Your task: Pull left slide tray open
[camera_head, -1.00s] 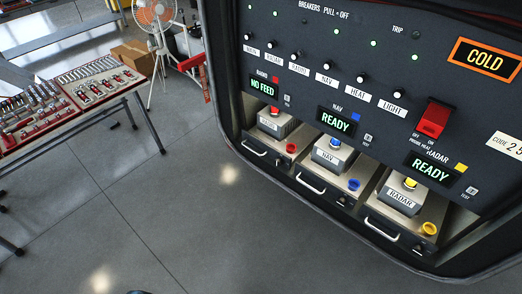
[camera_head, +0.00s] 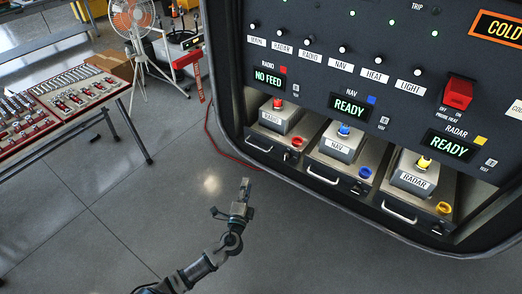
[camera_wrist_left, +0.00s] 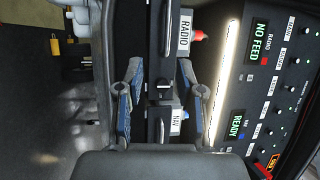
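The left slide tray is the RADIO tray (camera_head: 271,135), in the left bay of the panel. It carries a grey RADIO box with a red knob and has a pale bar handle (camera_head: 260,146) on its front. The tray looks pushed in, level with its neighbours. My left gripper (camera_head: 232,197) is in front of the panel, below and left of the tray, apart from it and empty. In the left wrist view its two fingers (camera_wrist_left: 164,85) are spread, with the RADIO box (camera_wrist_left: 183,35) beyond them near the top. My right gripper is not in view.
The NAV tray (camera_head: 362,172) and RADAR tray (camera_head: 428,206) sit to the right in the same panel (camera_head: 300,65). A tool table (camera_head: 75,125) stands at the left and a fan (camera_head: 133,20) behind. The floor before the panel is clear.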

